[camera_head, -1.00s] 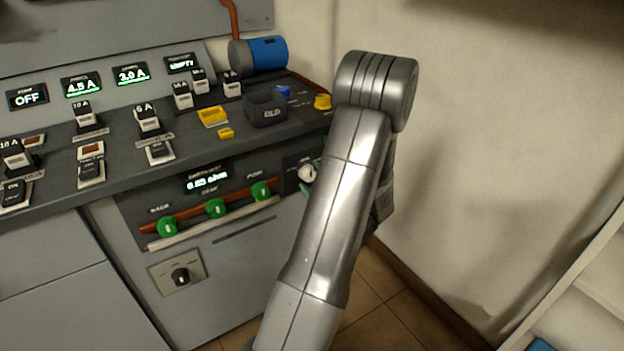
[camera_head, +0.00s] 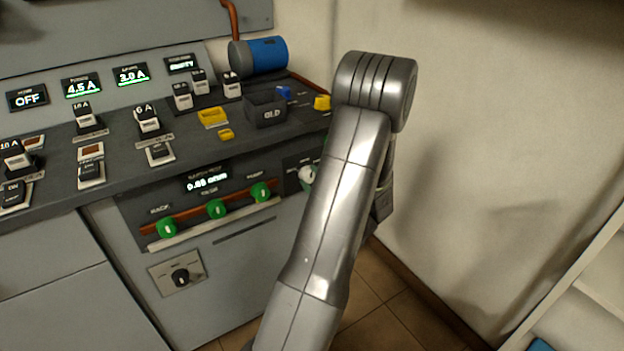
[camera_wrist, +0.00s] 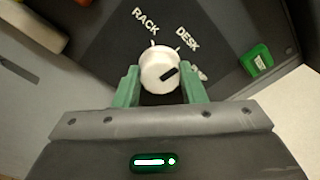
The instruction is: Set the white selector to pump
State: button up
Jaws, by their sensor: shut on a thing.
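The white selector (camera_wrist: 157,60) is a round knob with a black pointer mark on a dark panel. In the wrist view its mark points right and slightly up, toward a third label that a finger partly hides. RACK and DESK are readable above it. My gripper (camera_wrist: 160,76) has its two green fingers on either side of the knob, shut on it. In the head view the selector (camera_head: 306,177) shows at the left edge of my forearm, which hides most of my gripper.
A green button-like part (camera_wrist: 257,59) sits right of the selector. Left along the front are several green knobs (camera_head: 216,209) and a lower black selector (camera_head: 180,277). A wall (camera_head: 490,150) stands to the right.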

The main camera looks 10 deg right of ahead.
jog(key=m+p, duration=0.1)
jog(key=m, duration=0.4)
jog(key=shift+r, duration=0.1)
jog(key=m+p, duration=0.2)
jog(key=m, duration=0.3)
jog(key=shift+g, duration=0.3)
jog(key=shift+m+p, duration=0.3)
jog(key=o, duration=1)
jog(key=v, duration=1.4)
jog(key=shift+p, duration=0.45)
